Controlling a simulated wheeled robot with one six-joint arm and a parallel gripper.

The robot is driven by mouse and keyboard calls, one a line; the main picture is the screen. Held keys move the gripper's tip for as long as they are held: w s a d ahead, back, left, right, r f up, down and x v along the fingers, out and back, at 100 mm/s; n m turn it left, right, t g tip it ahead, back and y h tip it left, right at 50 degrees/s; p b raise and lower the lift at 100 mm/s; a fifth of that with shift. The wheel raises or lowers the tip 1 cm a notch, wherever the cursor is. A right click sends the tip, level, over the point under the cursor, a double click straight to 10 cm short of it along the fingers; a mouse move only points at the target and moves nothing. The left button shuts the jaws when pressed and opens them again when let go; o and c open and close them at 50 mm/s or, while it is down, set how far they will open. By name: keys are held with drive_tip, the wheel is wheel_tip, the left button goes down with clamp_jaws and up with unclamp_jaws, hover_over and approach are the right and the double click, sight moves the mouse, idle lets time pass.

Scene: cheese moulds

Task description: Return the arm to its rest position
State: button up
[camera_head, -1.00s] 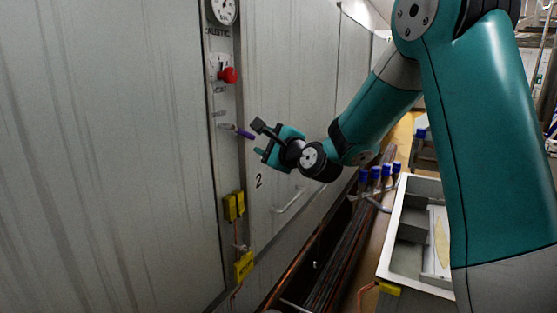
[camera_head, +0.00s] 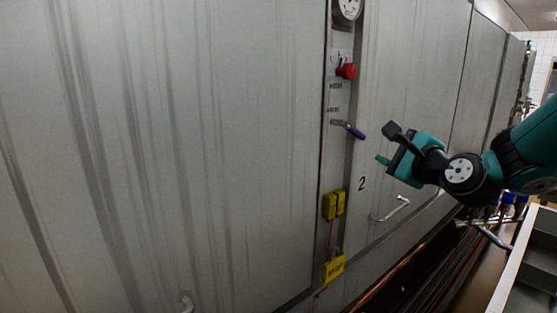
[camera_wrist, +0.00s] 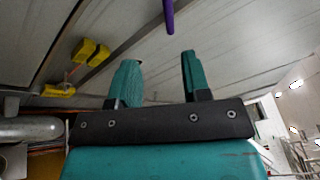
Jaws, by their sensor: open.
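My gripper (camera_head: 388,146) is at the right of the head view, in front of the grey panel marked 2. Its teal fingers are apart with nothing between them; the wrist view shows them open too (camera_wrist: 158,75). The purple-tipped lever (camera_head: 350,130) on the control strip is to the left of the gripper, with a gap between them. In the wrist view the purple handle (camera_wrist: 169,15) is beyond the fingertips, near the top edge. My teal arm reaches in from the right edge of the head view.
A red knob (camera_head: 347,71) and a gauge (camera_head: 347,9) are above the lever. Yellow boxes (camera_head: 333,205) and a yellow tag (camera_head: 334,268) are below it. A door handle (camera_head: 391,209) is under the gripper. Pipes and a grey bin (camera_head: 525,270) are at lower right.

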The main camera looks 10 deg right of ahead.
drive_tip(key=s+a+f+n+g+y, duration=0.3)
drive_tip(key=s+a+n+g, duration=0.25)
drive_tip(key=a+n, duration=0.25)
drive_tip(key=s+a+f+n+g+y, duration=0.2)
drive_tip(key=s+a+n+g, duration=0.2)
drive_tip(key=s+a+n, duration=0.35)
drive_tip(key=s+f+n+g+h, duration=0.1)
drive_tip(key=s+f+n+g, duration=0.1)
drive_tip(key=s+n+g, duration=0.2)
drive_tip(key=s+a+f+n+g+h, duration=0.1)
drive_tip(key=s+n+g, duration=0.3)
drive_tip(key=s+n, duration=0.5)
drive_tip(key=s+f+h, duration=0.1)
drive_tip(key=s, duration=0.3)
drive_tip(key=shift+s+a, duration=0.15)
drive_tip(key=shift+a, duration=0.1)
drive_tip(key=shift+a+n, duration=0.15)
drive_tip(key=shift+n, duration=0.1)
